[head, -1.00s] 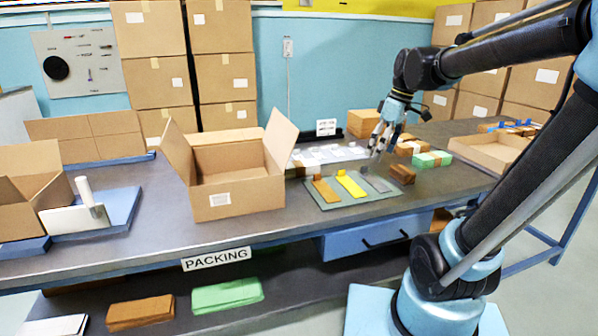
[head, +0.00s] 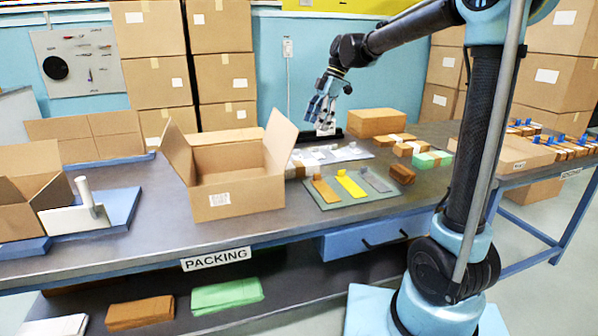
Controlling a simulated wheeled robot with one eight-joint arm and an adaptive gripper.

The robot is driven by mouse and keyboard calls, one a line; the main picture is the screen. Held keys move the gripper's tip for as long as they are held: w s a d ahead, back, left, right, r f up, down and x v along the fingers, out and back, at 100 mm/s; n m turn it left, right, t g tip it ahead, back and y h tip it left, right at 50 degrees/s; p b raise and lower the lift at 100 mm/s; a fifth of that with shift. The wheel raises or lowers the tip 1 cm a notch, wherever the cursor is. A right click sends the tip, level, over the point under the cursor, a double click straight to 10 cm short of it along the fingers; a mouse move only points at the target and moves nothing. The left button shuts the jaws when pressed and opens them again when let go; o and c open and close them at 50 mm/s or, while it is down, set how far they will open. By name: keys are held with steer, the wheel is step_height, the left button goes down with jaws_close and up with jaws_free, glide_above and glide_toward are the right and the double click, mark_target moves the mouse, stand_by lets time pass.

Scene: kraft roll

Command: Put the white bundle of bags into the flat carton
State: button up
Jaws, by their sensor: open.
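Several white pieces (head: 338,152) lie flat at the back of the bench, right of the open box; at this size I cannot tell which is the bundle of bags. My gripper (head: 319,120) is open and points down above and behind them, in front of the small white sign. I see nothing held in it. A shallow, flat carton (head: 515,158) lies at the right end of the bench, partly hidden behind my arm. A separate white stack (head: 58,326) lies on the lower shelf at the left.
A tall open box (head: 238,200) stands mid-bench. A grey-green mat (head: 340,197) holds brown, yellow and grey strips. Brown bundles (head: 402,173) and a green-and-white bundle (head: 433,159) lie right of it. A closed brown box (head: 376,122) stands behind. Banded bundles (head: 565,148) sit far right.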

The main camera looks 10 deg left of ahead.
glide_above(298, 164)
steer(key=w+d, duration=0.2)
steer(key=f, duration=0.8)
steer(key=shift+d+f, duration=0.2)
steer(key=shift+f, duration=0.2)
steer(key=shift+x, duration=2.95)
steer(key=shift+s+r, duration=0.1)
steer(key=shift+s, duration=0.05)
steer(key=c, duration=1.3)
